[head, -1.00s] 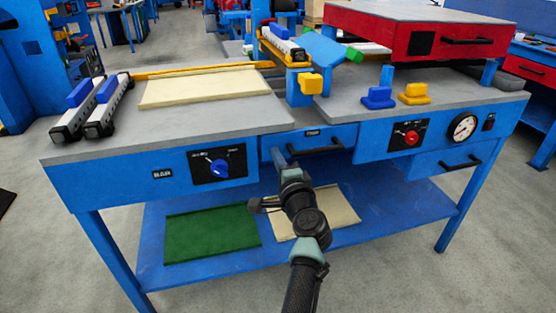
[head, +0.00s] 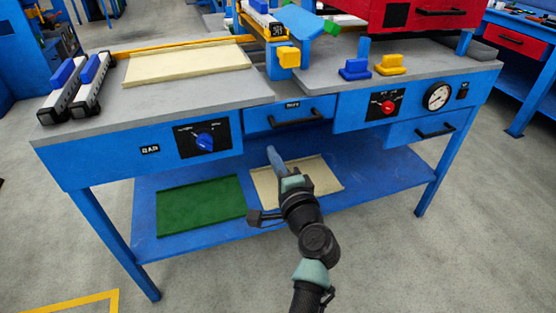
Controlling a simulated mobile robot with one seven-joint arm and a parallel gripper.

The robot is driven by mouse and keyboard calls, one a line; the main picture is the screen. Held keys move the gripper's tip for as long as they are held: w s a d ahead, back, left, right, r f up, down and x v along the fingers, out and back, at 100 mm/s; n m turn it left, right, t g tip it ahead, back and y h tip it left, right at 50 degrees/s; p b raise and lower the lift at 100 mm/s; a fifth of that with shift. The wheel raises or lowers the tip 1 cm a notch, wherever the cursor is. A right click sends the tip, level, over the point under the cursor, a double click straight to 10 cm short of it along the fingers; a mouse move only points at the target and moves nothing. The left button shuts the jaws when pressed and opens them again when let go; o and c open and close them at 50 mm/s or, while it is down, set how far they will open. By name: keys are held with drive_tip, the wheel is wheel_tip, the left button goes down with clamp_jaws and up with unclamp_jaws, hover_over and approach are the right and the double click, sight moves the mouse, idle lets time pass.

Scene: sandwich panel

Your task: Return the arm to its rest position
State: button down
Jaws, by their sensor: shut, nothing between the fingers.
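My gripper (head: 274,156) is in the lower middle of the head view, at the end of my dark arm. Its grey-blue fingers are shut and empty, pointing toward the blue workbench (head: 85,164). In the picture they sit below the middle drawer (head: 290,115) and overlap the bench's lower shelf. The arm is bent and comes up from the bottom edge. Nothing is seen touching the gripper.
A green panel (head: 200,207) and a pale panel (head: 318,178) lie on the lower shelf. A cream panel (head: 187,63) lies on the bench top, near white rails with blue blocks (head: 62,72). Grey floor is open in front, with a yellow line (head: 70,301).

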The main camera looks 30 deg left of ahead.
drive_tip(key=shift+v, duration=1.25)
drive_tip(key=d+r+n+t+h, duration=0.2)
drive_tip(key=d+r+n+t, duration=0.15)
drive_tip(key=d+r, duration=0.6)
drive_tip(key=d+r+n+t+h, duration=0.2)
drive_tip(key=d+r+n+t, duration=0.15)
drive_tip(key=r, duration=1.15)
drive_tip(key=s+d+r+t+h+p, duration=0.1)
drive_tip(key=s+d+r+t+h, duration=0.4)
drive_tip(key=s+d+r, duration=0.45)
drive_tip(key=s+d+r+t+h, duration=0.5)
drive_tip(key=s+r+h, duration=0.15)
drive_tip(key=r, duration=0.55)
wheel_tip(320, 180, up, 28)
drive_tip(key=w+y+p, duration=0.1)
drive_tip(key=p, duration=2.7)
drive_tip(key=shift+f+n+g, duration=0.15)
drive_tip(key=shift+n+g, duration=0.15)
